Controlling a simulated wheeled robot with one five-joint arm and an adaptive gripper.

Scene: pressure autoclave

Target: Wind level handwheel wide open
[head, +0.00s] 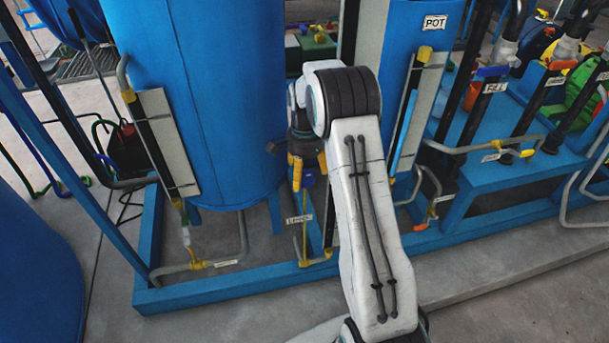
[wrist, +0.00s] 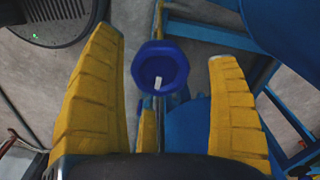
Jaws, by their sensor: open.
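The level handwheel is a small blue knob with a white mark on its face (wrist: 160,68). In the wrist view it sits between the two yellow fingers of my gripper (wrist: 165,48), with a gap on each side. My gripper is open and holds nothing. In the head view my gripper (head: 309,168) is beside the blue handwheel (head: 308,179), partly behind my arm. A white label (head: 299,219) is on the thin yellow pipe below it; its text is too small to read surely.
A large blue tank (head: 205,100) stands left of my arm, and a second tank marked POT (head: 405,60) stands right. A blue frame (head: 225,288) runs along the floor in front. Other valves and pipes (head: 490,145) fill the right side.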

